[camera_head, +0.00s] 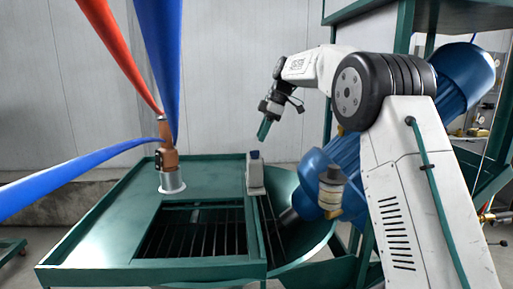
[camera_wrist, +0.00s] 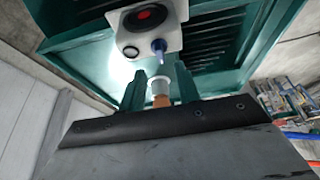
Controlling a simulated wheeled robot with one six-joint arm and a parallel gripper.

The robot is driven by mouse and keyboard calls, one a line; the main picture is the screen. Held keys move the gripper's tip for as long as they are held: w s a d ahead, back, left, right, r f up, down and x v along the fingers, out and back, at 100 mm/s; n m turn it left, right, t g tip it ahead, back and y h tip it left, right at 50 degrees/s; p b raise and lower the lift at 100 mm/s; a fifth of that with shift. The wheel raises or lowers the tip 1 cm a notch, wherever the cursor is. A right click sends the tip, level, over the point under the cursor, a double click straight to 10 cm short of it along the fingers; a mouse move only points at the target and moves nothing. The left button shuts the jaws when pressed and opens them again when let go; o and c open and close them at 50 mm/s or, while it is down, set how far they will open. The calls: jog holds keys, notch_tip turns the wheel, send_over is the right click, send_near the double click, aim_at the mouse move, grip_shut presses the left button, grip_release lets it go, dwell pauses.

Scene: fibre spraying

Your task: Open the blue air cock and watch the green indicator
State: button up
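A white control box (camera_head: 256,178) stands on the green table, with the blue air cock (camera_head: 255,155) at its top. The wrist view shows the box's face (camera_wrist: 172,38) close up, with the blue air cock (camera_wrist: 158,46) pointing towards my fingers. A small round dark-ringed disc (camera_wrist: 131,52) sits beside it; I see no green light on the box. My gripper (camera_head: 264,129) hangs above and near the box in the head view. Its two green fingers (camera_wrist: 160,70) are apart, with nothing held between them, short of the cock.
The wrist view also shows a red round button (camera_wrist: 145,17) on the box. A copper spray head (camera_head: 167,150) with red and blue hoses stands left on the table (camera_head: 110,225). A dark grate lies in front; a blue motor and green frame stand at right.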

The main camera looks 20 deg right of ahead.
aim_at(255, 154)
jog(key=shift+x, duration=2.75)
grip_shut()
